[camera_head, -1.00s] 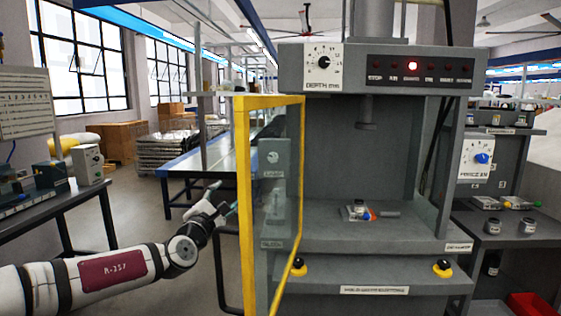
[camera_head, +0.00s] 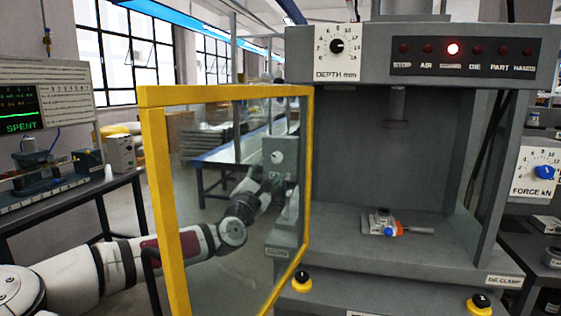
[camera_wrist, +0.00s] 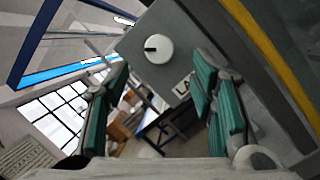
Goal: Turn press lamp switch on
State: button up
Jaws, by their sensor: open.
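The lamp switch (camera_head: 277,157) is a pale round knob on a grey box at the left side of the press, seen through the clear guard door. In the wrist view the switch (camera_wrist: 158,48) is a white disc with a dark slot mark, on a grey plate with a partly hidden label starting "LA". My gripper (camera_head: 264,182) is behind the guard door, close to the switch box and a little below the knob. In the wrist view its teal-padded fingers (camera_wrist: 160,68) are spread apart and empty, with the knob between and beyond them. Contact with the box cannot be told.
The yellow-framed guard door (camera_head: 150,190) stands open across my forearm's view; its yellow edge (camera_wrist: 270,55) passes close on the right in the wrist view. The press bed (camera_head: 345,215) holds a small part. A bench (camera_head: 110,190) stands left.

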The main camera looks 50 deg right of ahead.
jog(key=x, duration=0.6)
jog(key=shift+d, duration=0.15)
jog(key=c, duration=1.2)
